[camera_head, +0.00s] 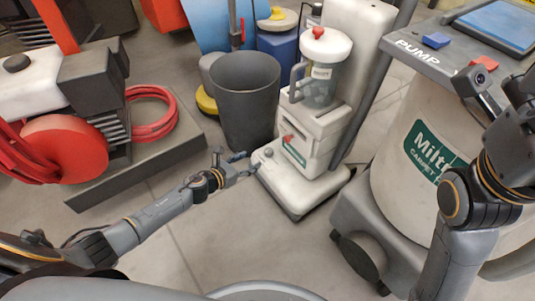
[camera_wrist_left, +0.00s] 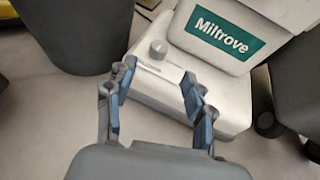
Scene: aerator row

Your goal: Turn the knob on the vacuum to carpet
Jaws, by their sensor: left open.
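The vacuum (camera_head: 312,150) is a white upright machine with a green label, standing on the floor in the middle of the head view. Its small grey knob (camera_wrist_left: 158,49) sits on top of the low base (camera_wrist_left: 222,112) in the left wrist view. In the head view the knob (camera_head: 268,152) is small, near the base's left end. My left gripper (camera_wrist_left: 159,76) is open and empty, its blue-padded fingers spread on the near side of the knob, apart from it. It also shows in the head view (camera_head: 240,166) beside the base. My right arm is at the right edge; its fingers are not clear.
A dark grey bin (camera_head: 245,105) stands just left of the vacuum. A large Miltrove carpet machine (camera_head: 395,195) with a pump top stands to the right. A red hose reel (camera_head: 65,148) is at the left. Open tiled floor lies in front.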

